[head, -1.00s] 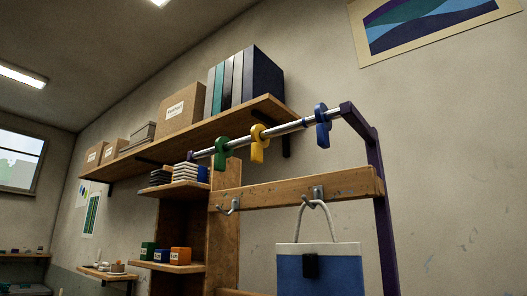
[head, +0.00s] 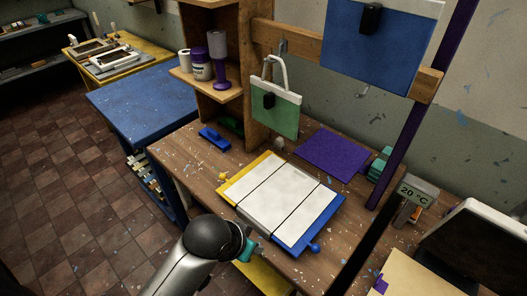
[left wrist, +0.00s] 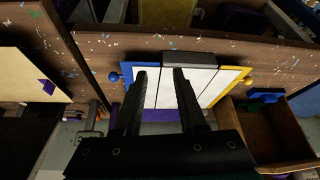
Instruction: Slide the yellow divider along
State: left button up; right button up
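A three-panel white screen (head: 275,205) lies on the worktable, with a yellow edge (head: 243,178) and yellow knob (head: 224,177) at left, and a blue edge (head: 325,225) and blue knob (head: 315,247) at right. In the left wrist view, the white panels (left wrist: 168,92) show beyond the fingers, yellow edge (left wrist: 222,85) at right, blue edge (left wrist: 127,76) at left. The yellow piece on the rail, seen earlier, is out of view. My left gripper (left wrist: 159,72) is open, with nothing clearly held. My right gripper is not in view.
A purple mat (head: 331,154) and blue tool (head: 214,139) lie on the worktable (head: 190,160). A green bag (head: 275,112) and blue bag (head: 375,50) hang behind. A purple post (head: 420,90) rises at right.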

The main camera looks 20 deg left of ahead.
pick_arm(q)
jog(key=w+r+t+h+p, duration=0.15)
jog(key=w+r, duration=0.45)
jog(key=r, duration=0.6)
jog(key=w+r+m+t, duration=0.1)
jog(key=w+r+t, duration=0.3)
jog(key=r, duration=0.7)
jog(key=w+r+t+h, duration=0.1)
jog(key=w+r, duration=0.6)
jog(key=r, duration=0.5)
jog(key=s+a+r+m+t+h, duration=0.1)
jog(key=s+r+t, duration=0.15)
jog(key=r, duration=1.25)
jog(key=s+a+r+t+h, duration=0.1)
jog(key=s+r+t+h, duration=0.15)
jog(key=r, duration=1.35)
jog(key=p+x, duration=0.1)
jog(key=x, duration=0.7)
jog(key=shift+w+f+y+p, duration=0.15)
jog(key=shift+f+y+p, duration=0.2)
jog(key=shift+y, duration=0.05)
jog(key=shift+w, duration=0.1)
jog(key=shift+c, duration=0.6)
grip_shut()
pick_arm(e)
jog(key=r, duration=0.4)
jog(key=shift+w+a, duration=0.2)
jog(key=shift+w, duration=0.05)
